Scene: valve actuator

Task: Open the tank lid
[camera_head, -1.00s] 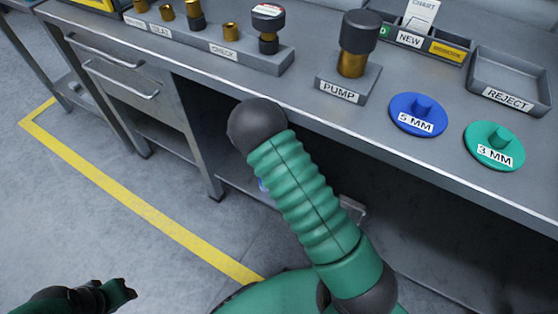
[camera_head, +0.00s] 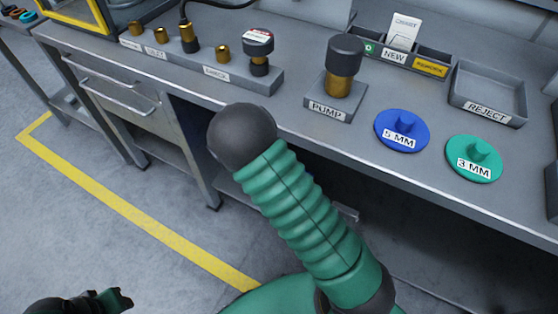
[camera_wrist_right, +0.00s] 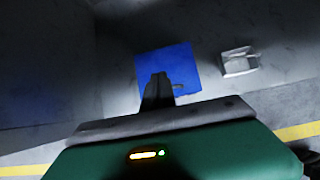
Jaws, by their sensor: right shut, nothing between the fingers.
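I cannot pick out a tank lid for certain in either view. In the right wrist view my right gripper (camera_wrist_right: 157,88) is shut and empty. Its dark fingers overlap a flat blue square (camera_wrist_right: 181,66) beyond them; I cannot tell whether they touch it or whether it belongs to a tank. A small pale grey bracket-like piece (camera_wrist_right: 239,62) is to the right of the blue square. In the head view my left gripper (camera_head: 122,299) is low at the left, over the floor and away from the bench; its jaw opening is unclear.
The grey workbench (camera_head: 300,128) carries a brass-and-black pump (camera_head: 343,70), a blue 5 MM disc (camera_head: 402,131), a green 3 MM disc (camera_head: 474,159), a reject tray (camera_head: 488,104) and a rack of brass fittings (camera_head: 215,70). The floor at the left is open, with a yellow line (camera_head: 140,205).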

